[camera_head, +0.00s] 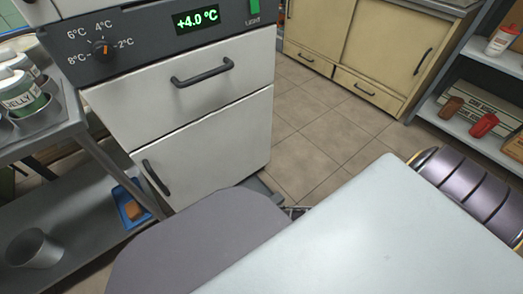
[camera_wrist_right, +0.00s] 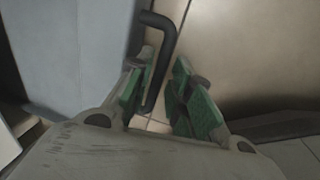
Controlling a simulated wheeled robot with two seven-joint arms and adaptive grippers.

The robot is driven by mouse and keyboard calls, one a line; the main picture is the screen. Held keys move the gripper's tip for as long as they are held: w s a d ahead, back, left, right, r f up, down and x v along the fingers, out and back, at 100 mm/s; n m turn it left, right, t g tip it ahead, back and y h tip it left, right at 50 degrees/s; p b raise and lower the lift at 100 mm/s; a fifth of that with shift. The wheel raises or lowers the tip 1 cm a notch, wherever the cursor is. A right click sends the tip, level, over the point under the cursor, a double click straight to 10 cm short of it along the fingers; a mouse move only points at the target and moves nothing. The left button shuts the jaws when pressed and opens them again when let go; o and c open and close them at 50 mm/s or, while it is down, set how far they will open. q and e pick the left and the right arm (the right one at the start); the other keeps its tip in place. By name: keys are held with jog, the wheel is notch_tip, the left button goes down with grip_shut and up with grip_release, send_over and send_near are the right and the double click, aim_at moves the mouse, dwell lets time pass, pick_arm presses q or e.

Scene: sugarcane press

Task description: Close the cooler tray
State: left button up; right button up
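In the head view, the white cooler (camera_head: 210,130) stands at the centre left. Its upper tray front (camera_head: 140,102) has a dark bar handle (camera_head: 202,71), and a lower front (camera_head: 212,155) has another handle (camera_head: 155,177). I cannot tell how far the upper tray stands out. In the right wrist view, my right gripper (camera_wrist_right: 168,98) is open, with green pads on either side of a black handle (camera_wrist_right: 163,50). The handle joins a grey panel (camera_wrist_right: 70,50); I cannot tell which front this is or whether the fingers touch it. My left gripper is not in view.
A metal shelf unit (camera_head: 70,215) with jars (camera_head: 20,92), a cup (camera_head: 34,248) and a blue tray (camera_head: 127,202) stands left. Beige cabinets (camera_head: 370,45) stand behind. A shelf (camera_head: 450,118) holding several items stands right. Tiled floor (camera_head: 320,130) lies clear between them.

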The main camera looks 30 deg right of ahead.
jog(key=shift+w+f, duration=0.1)
jog(key=shift+f, duration=0.25)
jog(key=shift+c, duration=0.5)
grip_shut()
